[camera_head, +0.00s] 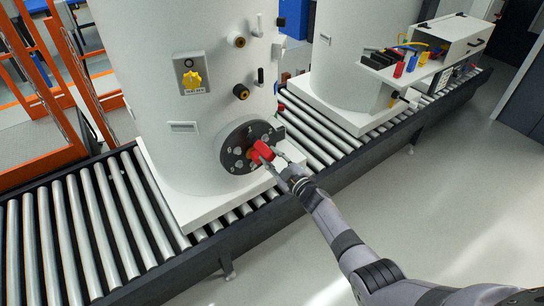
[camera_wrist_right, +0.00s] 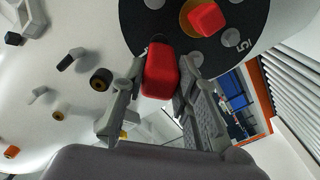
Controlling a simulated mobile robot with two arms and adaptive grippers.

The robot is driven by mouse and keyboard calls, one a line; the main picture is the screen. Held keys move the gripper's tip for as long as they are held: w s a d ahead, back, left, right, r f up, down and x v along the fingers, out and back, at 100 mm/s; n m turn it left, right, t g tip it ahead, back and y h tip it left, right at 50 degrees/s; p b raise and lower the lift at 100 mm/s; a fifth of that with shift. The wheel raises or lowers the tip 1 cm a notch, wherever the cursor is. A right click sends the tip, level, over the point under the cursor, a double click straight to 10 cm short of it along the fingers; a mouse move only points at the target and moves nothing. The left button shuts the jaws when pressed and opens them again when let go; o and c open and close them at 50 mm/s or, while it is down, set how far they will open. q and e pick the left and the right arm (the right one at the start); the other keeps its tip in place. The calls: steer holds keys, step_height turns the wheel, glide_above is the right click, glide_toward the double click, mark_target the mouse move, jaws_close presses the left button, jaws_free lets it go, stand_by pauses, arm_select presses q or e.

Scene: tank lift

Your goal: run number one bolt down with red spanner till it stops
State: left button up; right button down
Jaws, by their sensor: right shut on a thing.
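A dark round flange (camera_head: 232,139) with several pale bolts around its face sits low on the white tank (camera_head: 165,95). In the right wrist view the flange (camera_wrist_right: 185,45) fills the top, with small white numbers near its rim. My right gripper (camera_head: 279,165) is at the flange's right side, shut on a red block-shaped piece, seemingly the red spanner (camera_head: 262,151). The wrist view shows the red spanner (camera_wrist_right: 160,73) between the fingers. Its working end and the bolt under it are hidden; I cannot tell which number it is on. Another red piece (camera_wrist_right: 207,18) shows at the flange's orange centre. My left gripper is not in view.
The tank stands on a white base plate on a roller conveyor (camera_head: 70,235). A yellow knob (camera_head: 192,80) and several dark fittings stick out above the flange. A second tank (camera_head: 350,50) and a bench with coloured tools (camera_head: 425,60) are at the right. The front floor is clear.

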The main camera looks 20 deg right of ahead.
steer(key=shift+s+f+n+b, duration=0.1)
steer(key=shift+n+b, duration=0.2)
steer(key=n+b, duration=0.5)
steer(key=n, duration=0.3)
steer(key=shift+f, duration=0.2)
steer(key=n+b, duration=0.4)
steer(key=n, duration=0.4)
steer(key=shift+d+n+b, duration=0.1)
steer(key=shift+n+b, duration=0.3)
steer(key=n, duration=0.2)
steer(key=n+b, duration=0.1)
steer(key=shift+r+n, duration=0.35)
steer(key=shift+n, duration=0.05)
steer(key=shift+r+n, duration=0.15)
steer(key=shift+n, duration=0.15)
